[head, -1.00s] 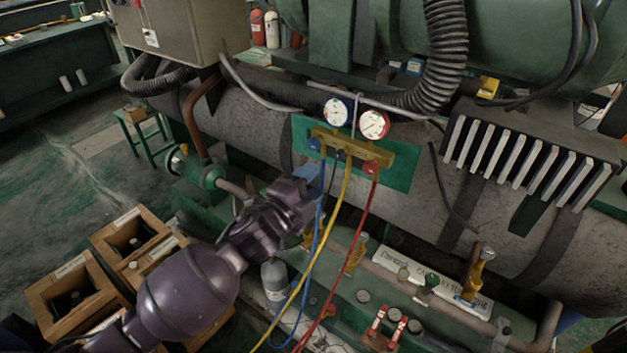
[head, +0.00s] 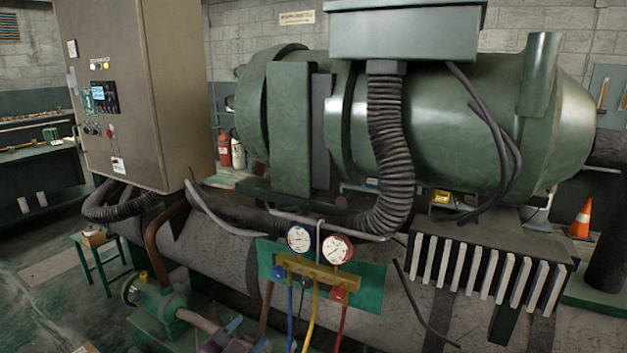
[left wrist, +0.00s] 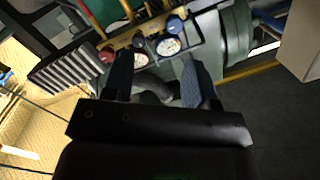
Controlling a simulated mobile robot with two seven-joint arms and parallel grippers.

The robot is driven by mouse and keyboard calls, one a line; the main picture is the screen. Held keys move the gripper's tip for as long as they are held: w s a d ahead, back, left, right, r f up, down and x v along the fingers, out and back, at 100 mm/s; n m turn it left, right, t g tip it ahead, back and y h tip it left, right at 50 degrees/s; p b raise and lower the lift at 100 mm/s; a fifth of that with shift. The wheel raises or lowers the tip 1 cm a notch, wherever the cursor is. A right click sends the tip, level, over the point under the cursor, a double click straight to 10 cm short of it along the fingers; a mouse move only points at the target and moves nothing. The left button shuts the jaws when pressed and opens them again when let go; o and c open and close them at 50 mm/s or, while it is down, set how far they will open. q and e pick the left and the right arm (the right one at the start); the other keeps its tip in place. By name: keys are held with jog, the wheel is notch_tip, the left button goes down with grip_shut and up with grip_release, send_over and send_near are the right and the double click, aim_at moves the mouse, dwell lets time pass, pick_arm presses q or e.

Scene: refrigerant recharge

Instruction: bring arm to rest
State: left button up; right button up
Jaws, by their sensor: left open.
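My left gripper (head: 236,334) shows at the bottom edge of the head view, below and to the left of the gauge manifold; most of its arm is out of the picture. In the left wrist view my left gripper (left wrist: 160,80) is open, its two dark fingers apart with nothing held between them. The brass gauge manifold (head: 312,272) hangs on a green plate with a blue-rimmed gauge (head: 299,238) and a red-rimmed gauge (head: 337,248). Blue, yellow and red hoses run down from it. My right gripper is in neither view.
A large green motor housing (head: 450,110) stands above the grey pipe vessel. A tan control cabinet (head: 140,100) is at the left. A corrugated black conduit (head: 387,150) and a finned block (head: 490,270) lie to the right.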

pick_arm(q)
jog(key=s+a+f+n+g+y, duration=0.2)
jog(key=s+a+f+n, duration=0.3)
jog(key=s+f, duration=0.5)
jog(key=s+a+f+n+g+y, duration=0.2)
jog(key=s+a+f+n+y, duration=0.2)
jog(key=s+a+f, duration=0.5)
jog(key=s+f, duration=0.1)
jog(key=s, duration=0.3)
jog(key=shift+a+n+g, duration=0.3)
jog(key=shift+a+n, duration=0.1)
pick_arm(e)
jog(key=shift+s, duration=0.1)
pick_arm(q)
jog(key=shift+s, duration=0.1)
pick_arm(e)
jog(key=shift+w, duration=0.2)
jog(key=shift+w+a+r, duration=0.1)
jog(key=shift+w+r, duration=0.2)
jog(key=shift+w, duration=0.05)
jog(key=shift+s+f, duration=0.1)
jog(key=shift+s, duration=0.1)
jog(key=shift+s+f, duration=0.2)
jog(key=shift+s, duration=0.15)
